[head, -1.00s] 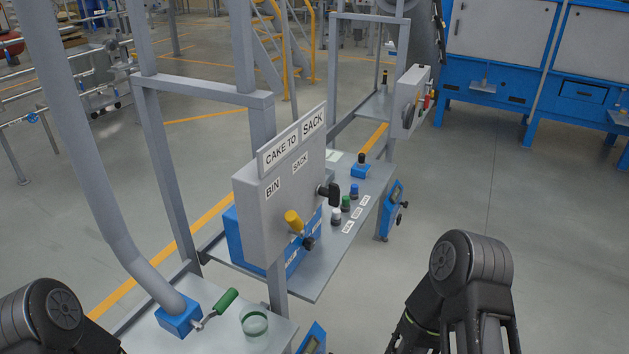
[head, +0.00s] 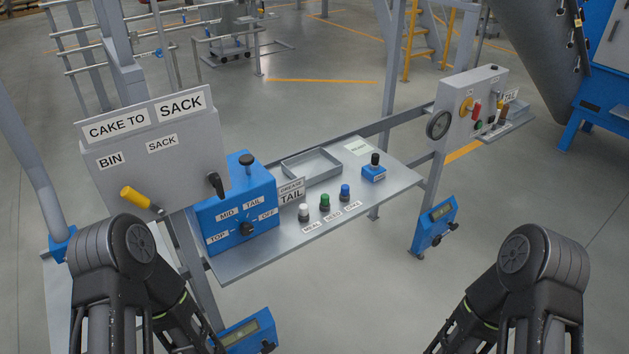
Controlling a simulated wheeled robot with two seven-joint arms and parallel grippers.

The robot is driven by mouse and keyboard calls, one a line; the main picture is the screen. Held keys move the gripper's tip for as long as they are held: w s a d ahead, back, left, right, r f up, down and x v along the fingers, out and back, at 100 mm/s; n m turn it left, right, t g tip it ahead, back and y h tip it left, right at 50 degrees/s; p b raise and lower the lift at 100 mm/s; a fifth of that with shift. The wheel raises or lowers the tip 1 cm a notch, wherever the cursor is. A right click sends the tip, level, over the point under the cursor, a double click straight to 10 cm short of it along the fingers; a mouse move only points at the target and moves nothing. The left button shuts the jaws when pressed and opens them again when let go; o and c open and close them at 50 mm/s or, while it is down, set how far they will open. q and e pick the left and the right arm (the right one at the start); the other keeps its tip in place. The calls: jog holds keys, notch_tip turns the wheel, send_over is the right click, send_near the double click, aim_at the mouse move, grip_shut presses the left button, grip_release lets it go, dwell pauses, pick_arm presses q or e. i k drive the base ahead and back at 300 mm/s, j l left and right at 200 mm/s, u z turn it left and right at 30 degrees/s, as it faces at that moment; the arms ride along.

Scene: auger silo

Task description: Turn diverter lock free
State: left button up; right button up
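A grey panel box (head: 160,160) at the left of the head view carries a CAKE TO SACK sign (head: 146,117) on top and the labels BIN and SACK on its face. A yellow-handled lever (head: 141,199) sticks out at its lower left, below BIN. A black handle (head: 216,185) sits at its lower right edge; I cannot tell which of the two is the diverter lock. The upper part of my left arm stands just below the panel and hides some of the space under it. My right arm is at the lower right, far from the panel. Neither gripper shows.
A blue box (head: 236,210) with a TOP, MID, TAIL, OFF dial stands right of the panel. A grey shelf (head: 270,262) holds white, green and blue knobs and a shallow tray (head: 311,166). A second grey panel (head: 470,110) is farther right.

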aim_at(215, 180)
jog(key=l, duration=1.3)
